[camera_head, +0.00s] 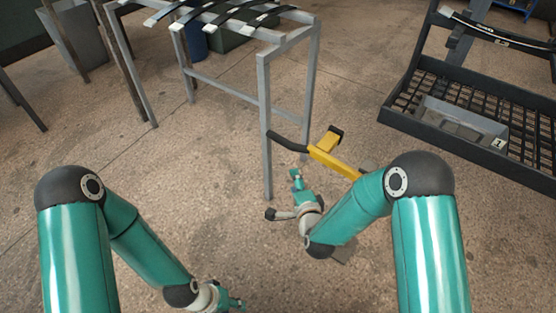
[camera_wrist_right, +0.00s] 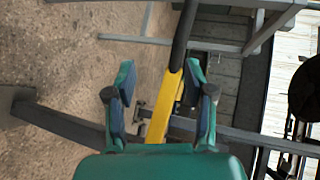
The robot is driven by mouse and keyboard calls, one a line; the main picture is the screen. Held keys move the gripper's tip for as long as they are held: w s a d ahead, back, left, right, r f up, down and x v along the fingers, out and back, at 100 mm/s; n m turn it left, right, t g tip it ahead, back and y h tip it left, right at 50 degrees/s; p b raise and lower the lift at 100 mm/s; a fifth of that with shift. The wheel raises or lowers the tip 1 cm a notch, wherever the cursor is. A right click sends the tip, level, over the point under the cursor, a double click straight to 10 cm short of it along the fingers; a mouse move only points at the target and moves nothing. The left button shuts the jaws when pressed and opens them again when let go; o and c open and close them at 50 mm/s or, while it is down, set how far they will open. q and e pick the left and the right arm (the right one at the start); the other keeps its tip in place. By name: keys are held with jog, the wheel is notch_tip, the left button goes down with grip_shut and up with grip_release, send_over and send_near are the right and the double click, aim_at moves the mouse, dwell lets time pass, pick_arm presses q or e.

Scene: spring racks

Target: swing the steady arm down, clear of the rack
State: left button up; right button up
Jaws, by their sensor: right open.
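The steady arm (camera_head: 325,152) is a yellow bar with a black curved end. It sticks out to the right of a grey rack leg at mid height. My right gripper (camera_head: 287,195) is just below and left of it. In the right wrist view the yellow bar (camera_wrist_right: 164,105) appears between the two spread teal fingers of my right gripper (camera_wrist_right: 160,95), with a gap to each. Its depth from the fingers is hard to judge. My left gripper (camera_head: 230,304) is low at the bottom edge, partly cut off, away from the rack; its fingers are unclear.
The grey rack (camera_head: 264,120) carries several black leaf springs (camera_head: 212,18) on top. A dark mesh-bottomed rack (camera_head: 400,112) with a grey bin (camera_head: 462,122) stands at the right. A grey bin (camera_head: 85,35) stands at the back left.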

aim_at(280, 143)
jog(key=w+a+m+b, duration=0.1)
jog(key=w+b, duration=0.1)
jog(key=w, duration=0.3)
jog(key=w+a+m+t+b, duration=0.1)
jog(key=w+a+b, duration=0.1)
jog(key=w, duration=0.4)
jog(key=w+a+m+t+b, duration=0.1)
jog(key=w+b, duration=0.1)
jog(key=w, duration=0.4)
jog(key=shift+a+f, duration=0.15)
jog(key=shift+f, duration=0.2)
pick_arm(q)
notch_tip(280, 143, down, 8)
jog(key=shift+f, duration=0.15)
pick_arm(e)
jog(key=shift+x, duration=0.95)
jog(key=shift+r, duration=0.15)
grip_shut()
